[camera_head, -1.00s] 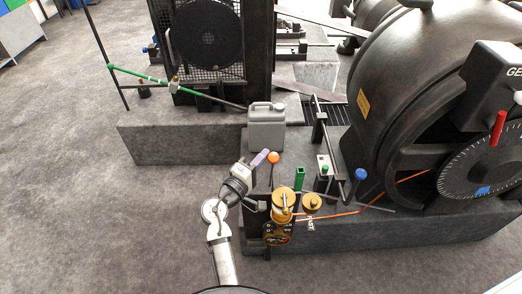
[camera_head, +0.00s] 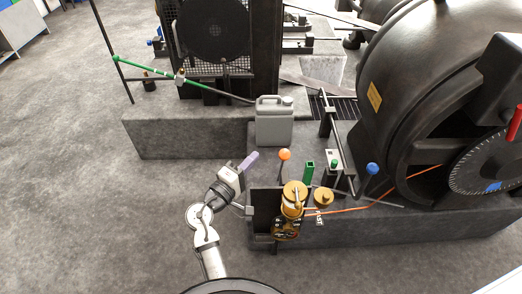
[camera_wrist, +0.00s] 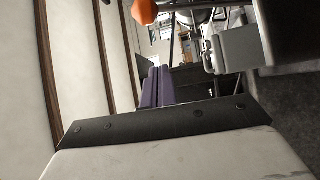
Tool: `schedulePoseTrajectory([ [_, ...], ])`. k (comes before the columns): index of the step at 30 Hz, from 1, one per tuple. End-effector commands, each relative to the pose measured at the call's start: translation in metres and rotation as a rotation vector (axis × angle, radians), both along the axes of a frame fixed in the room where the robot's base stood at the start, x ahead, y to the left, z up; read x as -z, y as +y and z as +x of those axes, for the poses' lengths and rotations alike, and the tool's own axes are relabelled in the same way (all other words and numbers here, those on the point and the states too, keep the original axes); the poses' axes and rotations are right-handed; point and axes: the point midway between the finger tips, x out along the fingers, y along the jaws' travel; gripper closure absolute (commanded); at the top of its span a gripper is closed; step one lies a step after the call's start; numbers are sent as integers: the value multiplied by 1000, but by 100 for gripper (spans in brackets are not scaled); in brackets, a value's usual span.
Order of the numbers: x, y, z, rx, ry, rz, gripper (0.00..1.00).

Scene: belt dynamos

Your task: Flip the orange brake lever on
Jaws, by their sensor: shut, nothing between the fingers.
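The brake lever has an orange ball knob (camera_head: 284,154) on a thin dark rod and stands on the grey machine plinth, right of my gripper in the head view. The knob also shows at the top edge of the wrist view (camera_wrist: 145,11). My gripper (camera_head: 251,160) has purple fingers, which lie together with nothing between them. It is a short way left of the knob and looks apart from it. The fingers also show in the wrist view (camera_wrist: 157,86), below the knob. The lever's foot is partly hidden in the wrist view.
A grey jerrycan (camera_head: 274,122) stands on the plinth behind the lever. A green post (camera_head: 309,171), brass cylinders (camera_head: 294,196), a blue knob (camera_head: 372,169) and a large black dynamo (camera_head: 420,90) are to the right. Open floor (camera_head: 90,210) lies to the left.

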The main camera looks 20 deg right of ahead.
Motion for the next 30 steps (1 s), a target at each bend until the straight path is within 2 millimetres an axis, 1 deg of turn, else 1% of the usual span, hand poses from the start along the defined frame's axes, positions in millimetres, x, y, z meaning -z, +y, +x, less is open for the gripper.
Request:
schedulePoseTrajectory([
  [1, 5, 7, -5, -2, 1, 1, 100],
  [3, 7, 14, -9, -2, 0, 1, 100],
  [7, 8, 23, -15, -1, -1, 0, 100],
  [26, 8, 25, -16, -1, -2, 1, 100],
  [29, -2, 40, -4, -66, -35, 35, 100],
  [30, -11, 53, 5, -118, -61, 61, 100],
])
